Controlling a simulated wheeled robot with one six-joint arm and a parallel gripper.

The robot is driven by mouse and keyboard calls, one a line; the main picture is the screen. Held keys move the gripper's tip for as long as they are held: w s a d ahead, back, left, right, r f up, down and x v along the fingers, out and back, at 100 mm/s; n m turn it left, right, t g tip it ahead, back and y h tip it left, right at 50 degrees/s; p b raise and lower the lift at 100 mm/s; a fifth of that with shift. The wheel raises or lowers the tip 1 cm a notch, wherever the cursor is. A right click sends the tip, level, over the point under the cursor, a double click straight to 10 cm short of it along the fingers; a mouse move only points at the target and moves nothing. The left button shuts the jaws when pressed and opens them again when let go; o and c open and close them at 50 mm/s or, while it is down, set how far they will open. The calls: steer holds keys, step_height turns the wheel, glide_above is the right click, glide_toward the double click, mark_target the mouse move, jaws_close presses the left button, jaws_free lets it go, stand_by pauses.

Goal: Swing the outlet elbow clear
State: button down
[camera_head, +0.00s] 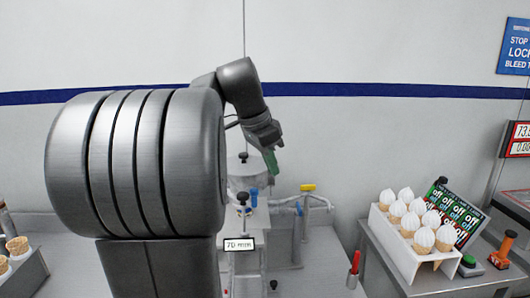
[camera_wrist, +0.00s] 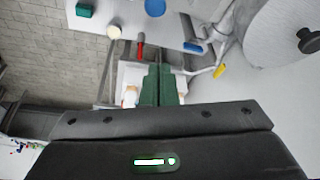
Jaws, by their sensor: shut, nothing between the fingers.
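My gripper (camera_head: 272,163) is in the air above and beside the metal vessel (camera_head: 240,180), its green fingers pointing down. In the wrist view the green fingers (camera_wrist: 158,72) are together with nothing between them. A grey outlet pipe (camera_head: 288,203) runs to the right from the machine, with a yellow handle (camera_head: 308,187) on top and a bend at its right end. I cannot tell for sure which part is the outlet elbow. In the wrist view the yellow handle (camera_wrist: 219,71) lies right of my fingers, apart from them. A blue handle (camera_wrist: 193,47) is nearby.
A white rack of white-topped cones (camera_head: 408,222) and a dark green sign panel (camera_head: 455,214) stand on the right table. A red-handled object (camera_head: 354,263) stands at that table's left. More cones (camera_head: 17,246) are at far left. My arm hides much of the left side.

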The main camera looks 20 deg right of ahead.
steer(key=a+f, duration=0.1)
steer(key=f, duration=0.1)
steer(key=a+f+p, duration=0.1)
steer(key=f, duration=0.1)
steer(key=shift+s+a, duration=0.15)
steer(key=shift+a, duration=0.15)
steer(key=a, duration=0.1)
steer(key=s+a, duration=0.1)
steer(key=a, duration=0.1)
steer(key=shift+s+a, duration=0.2)
steer(key=shift+a, duration=0.1)
stand_by(0.4)
steer(key=v, duration=1.3)
steer(key=shift+r, duration=0.4)
steer(key=shift+a, duration=0.1)
